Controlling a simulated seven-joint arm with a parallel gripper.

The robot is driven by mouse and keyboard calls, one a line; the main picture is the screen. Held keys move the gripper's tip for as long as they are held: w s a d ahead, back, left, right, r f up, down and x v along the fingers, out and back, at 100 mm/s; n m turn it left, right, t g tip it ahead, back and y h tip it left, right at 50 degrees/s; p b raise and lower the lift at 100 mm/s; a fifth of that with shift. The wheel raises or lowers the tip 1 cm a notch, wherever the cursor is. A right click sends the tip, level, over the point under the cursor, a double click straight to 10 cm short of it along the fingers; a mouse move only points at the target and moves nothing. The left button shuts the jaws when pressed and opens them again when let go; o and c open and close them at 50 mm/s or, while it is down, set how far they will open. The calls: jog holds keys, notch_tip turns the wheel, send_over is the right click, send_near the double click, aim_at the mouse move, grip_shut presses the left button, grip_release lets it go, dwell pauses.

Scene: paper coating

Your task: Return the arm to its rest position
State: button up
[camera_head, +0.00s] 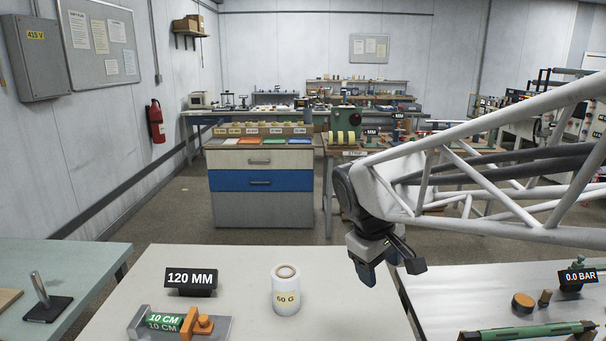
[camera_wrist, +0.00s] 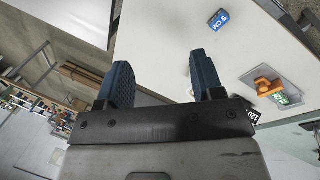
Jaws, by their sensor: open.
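My gripper (camera_head: 388,262) hangs at the end of my white lattice arm, over the gap between the middle table (camera_head: 230,265) and the right table (camera_head: 450,290). In the wrist view my gripper (camera_wrist: 163,85) shows two blue fingers spread apart with nothing between them. The gripper is open and empty. It is to the right of the white 60 G cylinder (camera_head: 286,298), which stands upright on the middle table, and is apart from it.
On the middle table are a black 120 MM sign (camera_head: 191,281) and a metal piece with an orange clamp (camera_head: 203,323) and a green 10 CM label. A 0.0 BAR display (camera_head: 577,278) stands on the right table. A blue-drawer cabinet (camera_head: 260,181) is behind.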

jog(key=s+d+f+m+y, duration=0.1)
jog(key=s+d+f+m, duration=0.1)
jog(key=s, duration=0.6)
jog(key=s+d+f+m+t+y, duration=0.1)
jog(key=s+d+f+m, duration=0.1)
jog(key=s+m, duration=0.3)
jog(key=shift+s+d+y, duration=0.15)
jog(key=shift+s+y, duration=0.15)
jog(key=shift+s, duration=1.7)
